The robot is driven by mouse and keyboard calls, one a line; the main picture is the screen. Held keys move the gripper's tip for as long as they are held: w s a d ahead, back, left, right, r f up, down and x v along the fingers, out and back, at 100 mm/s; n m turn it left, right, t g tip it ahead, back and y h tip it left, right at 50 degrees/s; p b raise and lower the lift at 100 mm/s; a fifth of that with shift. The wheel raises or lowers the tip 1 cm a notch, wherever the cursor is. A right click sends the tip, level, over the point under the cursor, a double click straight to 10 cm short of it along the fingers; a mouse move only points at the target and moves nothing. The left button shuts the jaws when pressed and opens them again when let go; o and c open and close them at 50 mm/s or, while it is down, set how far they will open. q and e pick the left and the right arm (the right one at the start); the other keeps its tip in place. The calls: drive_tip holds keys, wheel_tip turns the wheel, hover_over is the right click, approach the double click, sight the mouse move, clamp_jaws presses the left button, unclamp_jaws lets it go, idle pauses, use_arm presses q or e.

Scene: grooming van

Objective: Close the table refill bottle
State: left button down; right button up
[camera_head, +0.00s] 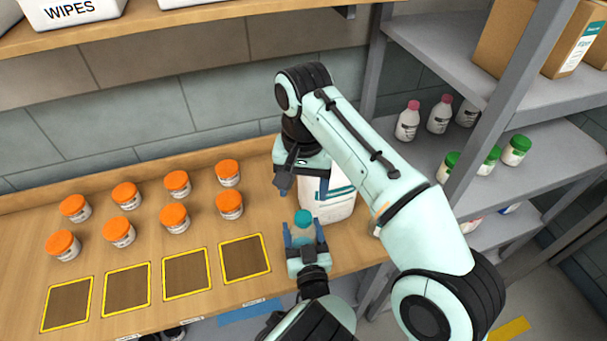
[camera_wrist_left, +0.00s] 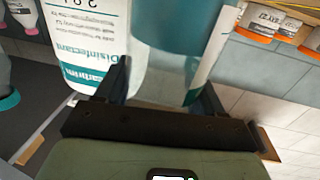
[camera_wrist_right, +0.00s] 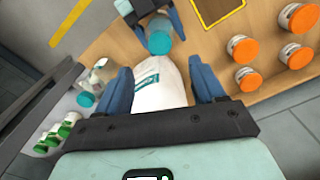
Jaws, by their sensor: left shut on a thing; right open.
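A small bottle with a teal top (camera_head: 303,217) stands at the table's front right, between the fingers of my left gripper (camera_head: 302,238), which is shut on it. The left wrist view shows its bluish body (camera_wrist_left: 172,35) close up. The right wrist view shows its round teal top (camera_wrist_right: 159,42); I cannot tell whether that is a seated cap. My right gripper (camera_head: 299,187) is open, above and behind the bottle, near a white disinfectant jug (camera_head: 340,203). In the right wrist view the jug (camera_wrist_right: 160,84) lies between and beyond the open fingers, apparently untouched.
Several orange-lidded jars (camera_head: 175,218) stand in two rows on the wooden table (camera_head: 25,265), left of the bottle, behind yellow-framed squares (camera_head: 186,273). A small teal-topped item (camera_wrist_right: 86,99) sits beside the jug. Grey shelving (camera_head: 425,150) with bottles stands at right. A shelf hangs above.

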drive_tip(key=shift+r, duration=1.5)
use_arm(q)
drive_tip(key=shift+c, duration=0.2)
unclamp_jaws()
use_arm(e)
drive_tip(key=f+b, duration=0.2)
drive_tip(key=f, duration=0.1)
drive_tip(key=shift+s+f, duration=0.2)
drive_tip(key=shift+s, duration=0.15)
use_arm(q)
drive_tip(key=s+d, duration=0.2)
drive_tip(key=s, duration=1.1)
drive_tip(key=shift+d, duration=0.2)
use_arm(e)
drive_tip(key=shift+f, duration=0.1)
use_arm(q)
drive_tip(key=shift+s, duration=0.1)
